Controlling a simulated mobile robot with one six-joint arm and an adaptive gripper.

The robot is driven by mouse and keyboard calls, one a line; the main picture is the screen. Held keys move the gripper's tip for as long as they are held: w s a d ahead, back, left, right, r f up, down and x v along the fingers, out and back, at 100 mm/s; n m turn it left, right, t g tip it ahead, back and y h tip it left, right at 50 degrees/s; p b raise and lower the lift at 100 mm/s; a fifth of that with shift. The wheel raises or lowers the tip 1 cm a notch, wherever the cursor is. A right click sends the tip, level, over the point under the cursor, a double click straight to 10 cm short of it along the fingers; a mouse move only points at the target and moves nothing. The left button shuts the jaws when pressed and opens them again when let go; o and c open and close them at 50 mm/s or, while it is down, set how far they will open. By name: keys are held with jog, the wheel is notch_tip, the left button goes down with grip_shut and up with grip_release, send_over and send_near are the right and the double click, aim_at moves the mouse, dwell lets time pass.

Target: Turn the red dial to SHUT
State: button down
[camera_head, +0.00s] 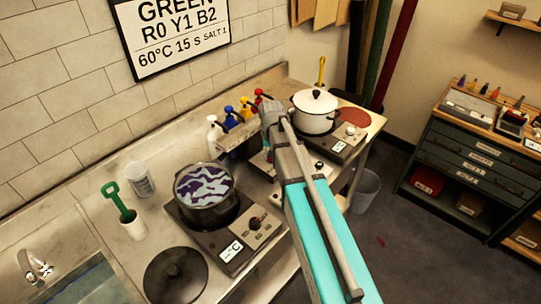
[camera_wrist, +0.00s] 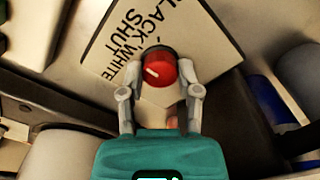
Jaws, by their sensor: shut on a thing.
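The red dial (camera_wrist: 161,71) is in the middle of the wrist view, with a dark base behind it and a short white mark on its face. The mark lies toward the dial's left side in that picture. My gripper (camera_wrist: 159,66) has one grey finger on each side of the dial and is shut on it. Behind it is a pale label plate (camera_wrist: 205,45) with the words BLACK, WHITE and SHUT, tilted in the picture. In the head view my arm reaches over the counter toward the back wall and hides the dial.
A dark pot with purple and white swirls (camera_head: 205,218) stands on a hotplate left of my arm. A white lidded pot (camera_head: 314,112) stands on another hotplate to the right. A green-handled tool (camera_head: 118,202) stands in a white cup.

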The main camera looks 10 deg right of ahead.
jog(key=shift+s, duration=0.1)
jog(key=shift+c, duration=1.5)
grip_release()
jog(key=shift+n, duration=0.9)
jog(key=s, duration=1.6)
